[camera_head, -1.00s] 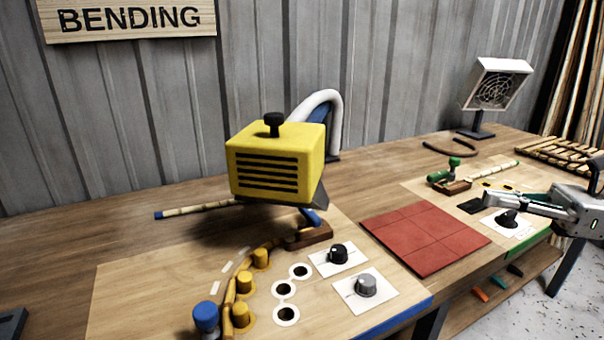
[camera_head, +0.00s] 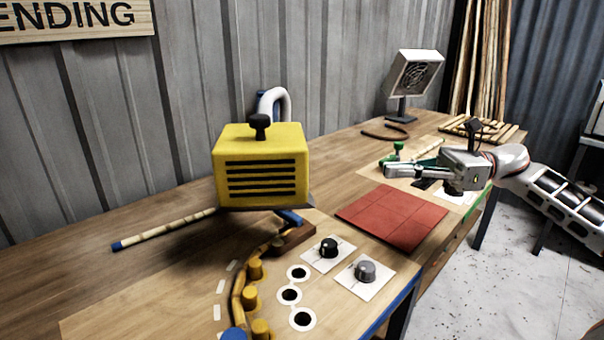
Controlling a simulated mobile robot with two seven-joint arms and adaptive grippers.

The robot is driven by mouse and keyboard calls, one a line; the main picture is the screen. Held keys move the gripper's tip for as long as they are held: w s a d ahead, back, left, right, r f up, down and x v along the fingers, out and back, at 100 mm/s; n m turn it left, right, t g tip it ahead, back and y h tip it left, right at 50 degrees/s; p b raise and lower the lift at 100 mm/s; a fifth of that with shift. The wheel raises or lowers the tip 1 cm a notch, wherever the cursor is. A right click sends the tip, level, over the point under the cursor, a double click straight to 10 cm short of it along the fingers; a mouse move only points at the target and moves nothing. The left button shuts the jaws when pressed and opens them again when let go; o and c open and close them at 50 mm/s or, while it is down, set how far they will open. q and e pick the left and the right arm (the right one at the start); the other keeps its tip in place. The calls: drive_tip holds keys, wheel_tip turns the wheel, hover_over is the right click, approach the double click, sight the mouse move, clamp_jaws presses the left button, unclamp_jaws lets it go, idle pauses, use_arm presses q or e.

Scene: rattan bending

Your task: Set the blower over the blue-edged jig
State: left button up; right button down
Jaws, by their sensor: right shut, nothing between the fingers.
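The yellow slotted box with a black top knob, which looks to be the blower (camera_head: 262,165), is over the far part of the blue-edged jig (camera_head: 165,300). A white hose (camera_head: 278,100) shows behind it. Its underside and support are mostly hidden. The jig's blue edge (camera_head: 402,298) runs along its right side. Yellow pegs (camera_head: 250,298) line a curved strip on the jig. My right gripper (camera_head: 388,171) is shut and empty, to the right of the blower, past the far side of the red mat. My left gripper is not in view.
The red tiled mat (camera_head: 393,216) lies between the jig and the green-edged board (camera_head: 477,207). Black (camera_head: 329,247) and grey (camera_head: 364,270) knobs stand on the jig's right. A fan on a stand (camera_head: 415,75) is at the back. A blue-tipped rod (camera_head: 165,228) lies left of the blower.

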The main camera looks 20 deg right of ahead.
drive_tip(key=p+x, duration=0.2)
drive_tip(key=x, duration=1.2)
drive_tip(key=shift+a, duration=0.15)
drive_tip(key=shift+f, duration=0.1)
